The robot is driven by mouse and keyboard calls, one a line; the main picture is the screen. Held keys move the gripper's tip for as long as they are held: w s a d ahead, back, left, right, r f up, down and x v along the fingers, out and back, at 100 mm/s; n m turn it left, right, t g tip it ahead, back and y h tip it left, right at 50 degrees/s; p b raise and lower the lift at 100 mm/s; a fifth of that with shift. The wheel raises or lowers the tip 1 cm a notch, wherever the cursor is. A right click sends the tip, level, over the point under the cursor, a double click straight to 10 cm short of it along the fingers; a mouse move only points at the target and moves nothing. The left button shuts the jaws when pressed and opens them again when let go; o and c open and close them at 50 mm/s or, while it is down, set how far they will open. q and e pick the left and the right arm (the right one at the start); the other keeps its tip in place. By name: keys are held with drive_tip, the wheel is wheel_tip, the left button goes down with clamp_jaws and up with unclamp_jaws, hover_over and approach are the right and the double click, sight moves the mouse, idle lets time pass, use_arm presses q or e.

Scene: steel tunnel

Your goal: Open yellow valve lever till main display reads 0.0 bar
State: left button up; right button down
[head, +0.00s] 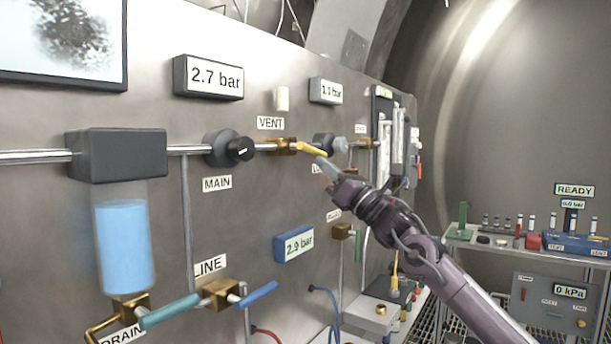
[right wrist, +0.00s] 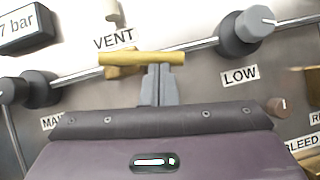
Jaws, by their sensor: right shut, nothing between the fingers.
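The yellow valve lever (head: 312,149) sits on a brass valve under the VENT label, and lies nearly level along the pipe, tilted slightly down to the right in the head view. It also shows in the right wrist view (right wrist: 142,58). The main display (head: 208,78) reads 2.7 bar. My right gripper (head: 325,165) is shut and empty, with its fingertips at the lower edge of the lever near its free end. In the right wrist view its grey fingers (right wrist: 160,72) meet the lever's edge; I cannot tell whether they touch. My left gripper is out of view.
The black MAIN knob (head: 238,149) is left of the lever and the grey LOW knob (right wrist: 246,32) is to its right. Teal (head: 168,312) and blue (head: 257,294) levers stick out lower on the panel. A shelf with small parts stands at the right.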

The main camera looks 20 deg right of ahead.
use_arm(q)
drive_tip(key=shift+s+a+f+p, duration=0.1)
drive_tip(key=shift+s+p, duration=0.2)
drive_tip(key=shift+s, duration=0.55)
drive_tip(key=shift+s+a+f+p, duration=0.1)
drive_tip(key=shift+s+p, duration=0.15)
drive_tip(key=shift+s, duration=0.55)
use_arm(e)
drive_tip(key=shift+w+d+r+n+g+y, duration=0.15)
drive_tip(key=shift+r+n+y, duration=0.15)
drive_tip(key=shift+n+y, duration=0.15)
drive_tip(key=shift+w+d+r+n+g+y, duration=0.1)
drive_tip(key=shift+d+r+n+g+y, duration=0.05)
drive_tip(key=shift+r+n+y, duration=0.25)
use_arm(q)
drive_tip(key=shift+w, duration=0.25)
use_arm(e)
drive_tip(key=shift+f, duration=0.1)
